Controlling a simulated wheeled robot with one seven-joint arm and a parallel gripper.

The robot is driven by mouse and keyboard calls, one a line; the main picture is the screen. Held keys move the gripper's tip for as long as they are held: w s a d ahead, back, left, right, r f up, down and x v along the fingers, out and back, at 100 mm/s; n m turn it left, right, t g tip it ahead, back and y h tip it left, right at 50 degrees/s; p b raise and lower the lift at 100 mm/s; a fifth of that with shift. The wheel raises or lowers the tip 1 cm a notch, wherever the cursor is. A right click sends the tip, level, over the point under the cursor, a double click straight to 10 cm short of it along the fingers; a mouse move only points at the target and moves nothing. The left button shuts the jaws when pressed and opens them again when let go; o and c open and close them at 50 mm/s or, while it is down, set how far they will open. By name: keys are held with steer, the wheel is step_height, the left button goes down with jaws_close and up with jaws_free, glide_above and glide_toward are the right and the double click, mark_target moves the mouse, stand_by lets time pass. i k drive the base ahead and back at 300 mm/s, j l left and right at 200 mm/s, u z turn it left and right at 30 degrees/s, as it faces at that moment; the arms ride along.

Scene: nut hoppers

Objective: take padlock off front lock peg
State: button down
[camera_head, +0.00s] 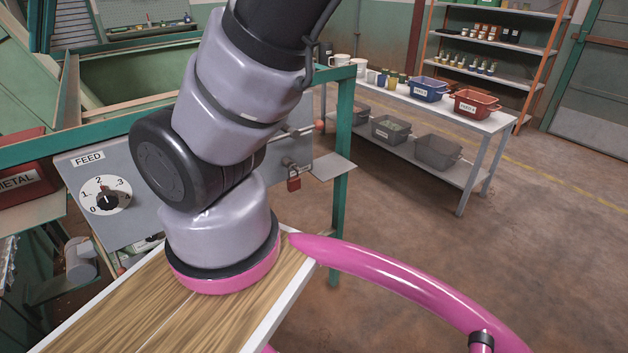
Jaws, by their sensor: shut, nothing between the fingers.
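A small red padlock (294,183) hangs from a short metal lock peg (290,163) on the right part of the grey panel, just right of my arm. Its shackle is small in the picture, but it appears to be around the peg. My arm rises from the wooden surface and leaves the picture at the top, covering the middle of the panel. My gripper is not in view.
A FEED dial (107,195) is on the panel's left. A small grey shelf (333,167) juts out right of the padlock, beside a green post (343,150). A table (480,124) with bins stands behind; open floor lies at right.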

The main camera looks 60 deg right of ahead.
mark_target(293, 183)
steer(key=z, duration=2.9)
steer(key=k+j+z, duration=0.25)
steer(key=j+z, duration=0.15)
steer(key=k+j+z, duration=0.35)
steer(key=j, duration=0.15)
